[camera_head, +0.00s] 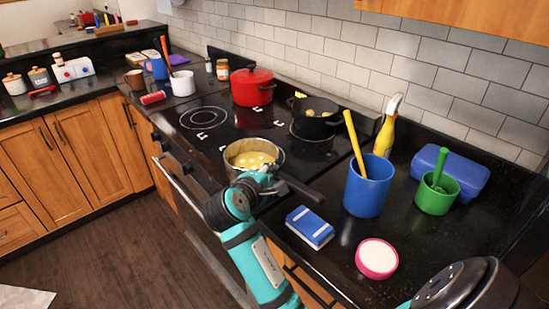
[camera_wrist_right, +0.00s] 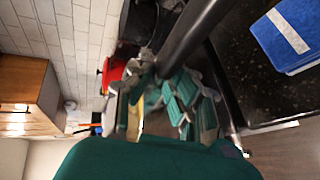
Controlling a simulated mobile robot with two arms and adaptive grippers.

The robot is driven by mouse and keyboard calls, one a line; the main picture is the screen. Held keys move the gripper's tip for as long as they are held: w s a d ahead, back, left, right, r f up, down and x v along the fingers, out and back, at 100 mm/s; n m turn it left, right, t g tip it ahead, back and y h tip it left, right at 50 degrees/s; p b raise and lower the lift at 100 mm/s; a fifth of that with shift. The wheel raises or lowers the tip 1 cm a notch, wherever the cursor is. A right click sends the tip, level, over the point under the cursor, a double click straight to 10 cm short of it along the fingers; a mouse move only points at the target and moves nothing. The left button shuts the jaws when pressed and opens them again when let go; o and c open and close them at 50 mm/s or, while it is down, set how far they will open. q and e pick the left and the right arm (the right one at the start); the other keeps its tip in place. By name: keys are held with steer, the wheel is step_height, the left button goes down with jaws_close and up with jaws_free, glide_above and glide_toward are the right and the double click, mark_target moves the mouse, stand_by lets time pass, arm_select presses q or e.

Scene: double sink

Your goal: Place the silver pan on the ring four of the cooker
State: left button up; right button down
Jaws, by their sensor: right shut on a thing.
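The silver pan (camera_head: 232,157) holds yellow food with pale pieces and is at the front right of the black cooker (camera_head: 165,118). Its dark handle (camera_head: 303,191) points toward the lower right. My right gripper (camera_head: 266,184) is shut on the handle close to the pan. The wrist view shows the dark handle (camera_wrist_right: 192,32) running between the teal fingers (camera_wrist_right: 160,88). I cannot tell whether the pan touches the cooker top. A bare ring (camera_head: 204,118) shows at the front left; the white marks are too small to read. My left gripper is not in view.
A red pot (camera_head: 252,88) and a black pan (camera_head: 314,124) occupy the back of the cooker. A blue cup (camera_head: 367,190), a blue-and-white box (camera_head: 310,227), a pink bowl (camera_head: 377,258) and a green cup (camera_head: 436,197) stand on the right counter. A white mug (camera_head: 183,84) stands left.

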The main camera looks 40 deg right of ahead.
mark_target(275, 154)
steer(key=w+d, duration=0.2)
steer(key=w, duration=0.1)
steer(key=w+d+p, duration=0.1)
steer(key=w+d, duration=0.3)
steer(key=w+d+p, duration=0.1)
steer(key=w+d, duration=0.1)
steer(key=w+d+f, duration=0.1)
steer(key=w+d, duration=0.1)
step_height(275, 154, down, 2)
steer(key=shift+f+p, duration=0.25)
steer(key=shift+p, duration=0.3)
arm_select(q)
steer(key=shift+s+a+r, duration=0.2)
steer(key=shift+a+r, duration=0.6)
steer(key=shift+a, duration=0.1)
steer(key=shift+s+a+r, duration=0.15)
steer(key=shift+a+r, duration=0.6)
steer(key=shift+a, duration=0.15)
arm_select(e)
steer(key=shift+f, duration=0.5)
steer(key=c, duration=1.2)
jaws_free()
steer(key=shift+f, duration=0.15)
steer(key=shift+c, duration=0.2)
